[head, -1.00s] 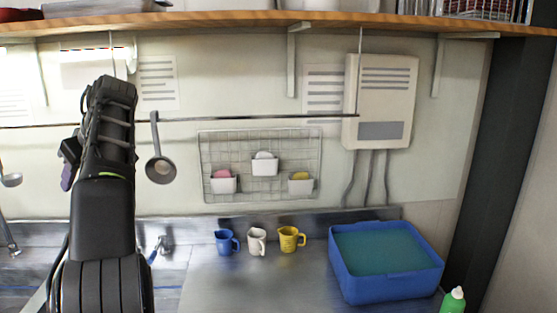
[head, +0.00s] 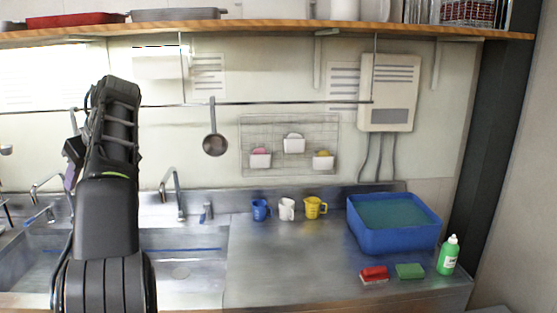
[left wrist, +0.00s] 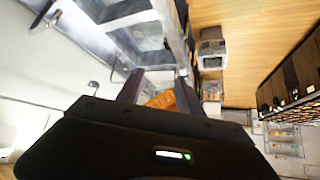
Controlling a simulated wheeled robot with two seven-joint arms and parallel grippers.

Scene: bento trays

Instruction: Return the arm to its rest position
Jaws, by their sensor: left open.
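My left arm (head: 108,190) stands raised at the left of the head view, in front of the sink and wall. Its gripper (head: 70,165) is mostly hidden behind the forearm there. In the left wrist view the left gripper (left wrist: 160,82) is open, with its two purple-grey fingers apart and nothing visibly held. An orange patch (left wrist: 163,101) shows beyond the fingers; I cannot tell what it is. My right gripper is in neither view.
A steel sink (head: 190,288) lies behind the arm. On the counter stand a blue mug (head: 260,210), white mug (head: 286,209), yellow mug (head: 314,207), blue tub (head: 395,238), red brush (head: 374,275), green sponge (head: 410,271) and green bottle (head: 448,255).

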